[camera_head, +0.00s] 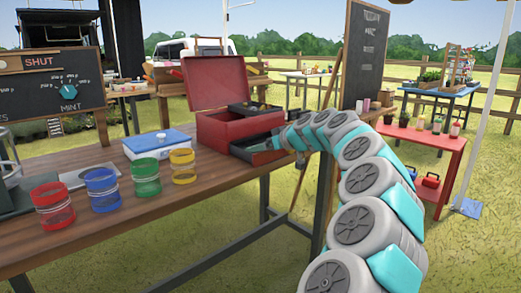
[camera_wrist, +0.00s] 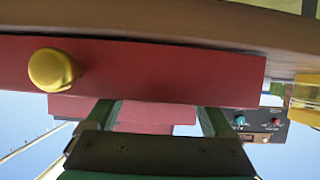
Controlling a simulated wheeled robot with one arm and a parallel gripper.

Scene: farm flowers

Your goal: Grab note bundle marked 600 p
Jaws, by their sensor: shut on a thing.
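A red box (camera_head: 238,128) with its lid (camera_head: 215,80) raised stands at the right end of the brown table. Its low front drawer (camera_head: 245,152) is pulled out and looks dark inside. My gripper (camera_head: 280,140) reaches down at this drawer. In the wrist view, which is upside down, the red drawer front (camera_wrist: 180,72) with a yellow knob (camera_wrist: 54,69) covers my fingertips. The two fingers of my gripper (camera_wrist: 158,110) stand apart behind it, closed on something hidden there. No 600 p marking or note bundle can be made out.
Red, blue, green and yellow jars (camera_head: 183,166) and a blue-lidded white box (camera_head: 157,143) stand left of the red box on the table (camera_head: 150,213). A chalkboard (camera_head: 365,52) stands behind my arm. A red bench (camera_head: 437,150) with small bottles is to the right.

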